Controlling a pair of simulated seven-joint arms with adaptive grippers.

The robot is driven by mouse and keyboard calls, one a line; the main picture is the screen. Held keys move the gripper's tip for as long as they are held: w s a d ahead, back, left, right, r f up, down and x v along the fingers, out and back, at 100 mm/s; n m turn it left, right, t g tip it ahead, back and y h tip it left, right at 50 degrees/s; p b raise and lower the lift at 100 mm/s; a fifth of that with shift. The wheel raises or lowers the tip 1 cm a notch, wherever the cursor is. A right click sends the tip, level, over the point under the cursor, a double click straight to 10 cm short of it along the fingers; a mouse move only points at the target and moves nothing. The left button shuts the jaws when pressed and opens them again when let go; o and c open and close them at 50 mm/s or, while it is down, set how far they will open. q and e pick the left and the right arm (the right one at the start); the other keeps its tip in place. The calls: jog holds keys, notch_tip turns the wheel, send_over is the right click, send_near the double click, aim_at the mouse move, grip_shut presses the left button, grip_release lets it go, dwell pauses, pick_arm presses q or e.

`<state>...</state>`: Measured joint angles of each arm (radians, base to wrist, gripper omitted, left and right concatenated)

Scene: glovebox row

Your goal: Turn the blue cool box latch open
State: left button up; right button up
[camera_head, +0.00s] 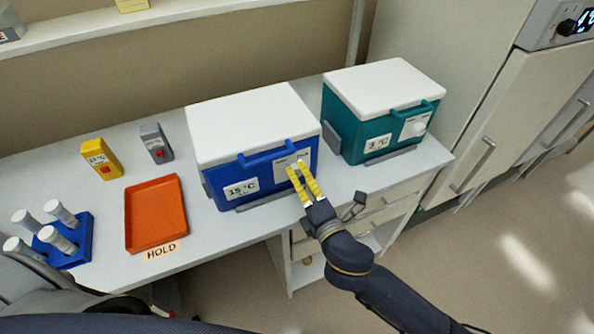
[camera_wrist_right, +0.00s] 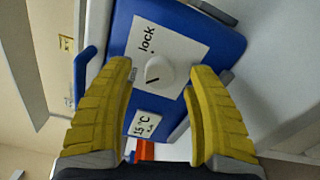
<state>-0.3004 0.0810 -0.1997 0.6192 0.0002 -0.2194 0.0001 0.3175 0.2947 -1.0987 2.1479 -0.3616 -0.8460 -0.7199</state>
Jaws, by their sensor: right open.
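The blue cool box (camera_head: 217,184) stands on the bench with its white lid (camera_head: 250,122) shut, and its front has a 15 °C label. In the right wrist view, its latch is a round white knob (camera_wrist_right: 154,73) with a short dark mark, on a white plate (camera_wrist_right: 178,48) reading "lock". My right gripper (camera_head: 298,168) has yellow fingers and is open at the box's front. The fingers stand on either side of the knob with gaps visible, and it looks empty. The fingers partly hide the latch in the head view. My left gripper is not in view.
A teal cool box (camera_head: 345,129) marked 3 °C stands to the right. To the left are an orange tray (camera_head: 133,243) by a HOLD label, a blue rack (camera_head: 81,256) with white-capped tubes, a yellow timer (camera_head: 96,152) and a grey one (camera_head: 151,137). Drawers (camera_head: 400,193) sit below the bench.

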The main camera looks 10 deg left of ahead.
jog(key=v, duration=0.9)
jog(key=shift+d, duration=0.25)
